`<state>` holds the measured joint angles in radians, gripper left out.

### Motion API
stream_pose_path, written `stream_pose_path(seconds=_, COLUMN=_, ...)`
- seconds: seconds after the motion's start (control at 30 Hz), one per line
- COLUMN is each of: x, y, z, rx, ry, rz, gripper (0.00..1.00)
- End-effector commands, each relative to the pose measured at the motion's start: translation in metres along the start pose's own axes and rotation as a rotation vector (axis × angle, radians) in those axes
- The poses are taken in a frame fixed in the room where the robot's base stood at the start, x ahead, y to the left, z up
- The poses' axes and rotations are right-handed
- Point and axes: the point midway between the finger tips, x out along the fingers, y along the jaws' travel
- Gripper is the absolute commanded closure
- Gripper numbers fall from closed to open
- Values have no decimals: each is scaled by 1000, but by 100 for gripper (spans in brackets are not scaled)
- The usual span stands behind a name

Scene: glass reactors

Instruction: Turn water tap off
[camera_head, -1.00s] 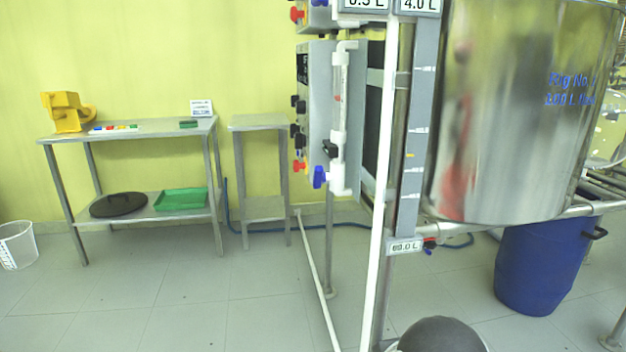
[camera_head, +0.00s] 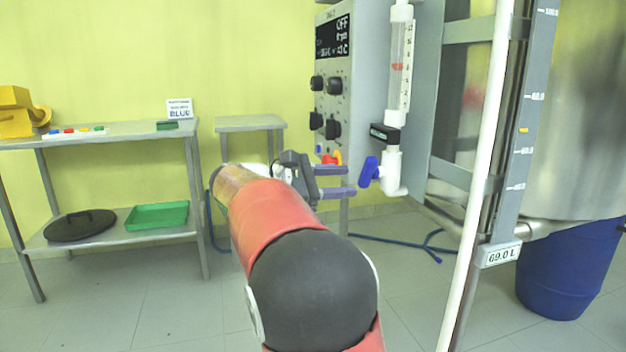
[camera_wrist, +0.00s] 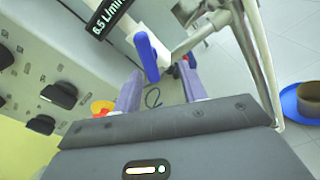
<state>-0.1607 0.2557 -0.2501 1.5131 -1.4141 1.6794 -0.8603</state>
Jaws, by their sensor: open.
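The water tap has a blue handle (camera_head: 369,171) on a white pipe (camera_head: 393,172) below a flow meter (camera_head: 400,65). In the wrist view the blue handle (camera_wrist: 147,57) stands ahead of my gripper (camera_wrist: 160,88), roughly in line with the gap between the fingers. My gripper (camera_head: 345,181) is open and empty, its two purple-grey fingers pointing right toward the handle in the head view. The fingertips look close to the handle but apart from it. A small display on the pipe reads about 6.5 L/min (camera_wrist: 107,15).
A control panel (camera_head: 332,80) with black knobs and a red-yellow knob (camera_head: 331,158) is beside the tap. A white vertical pole (camera_head: 482,180) and the steel vessel (camera_head: 575,120) stand right. A steel table (camera_head: 100,134) is at left; a blue barrel (camera_head: 565,270) is low right.

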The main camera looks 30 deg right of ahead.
Motion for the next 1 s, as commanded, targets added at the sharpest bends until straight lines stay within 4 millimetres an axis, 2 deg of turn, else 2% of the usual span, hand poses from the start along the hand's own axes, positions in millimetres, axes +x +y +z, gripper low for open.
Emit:
stream_pose_path(seconds=0.17, x=1, y=10, z=2, rx=-22, ry=-76, rz=16, gripper=58)
stream_pose_path(seconds=0.5, x=52, y=10, z=6, rx=-22, ry=-73, rz=15, gripper=58)
stream_pose_path(seconds=0.63, x=66, y=11, z=6, rx=-22, ry=-72, rz=17, gripper=58)
stream_pose_path(seconds=1.0, x=73, y=12, z=7, rx=-22, ry=-70, rz=18, gripper=58)
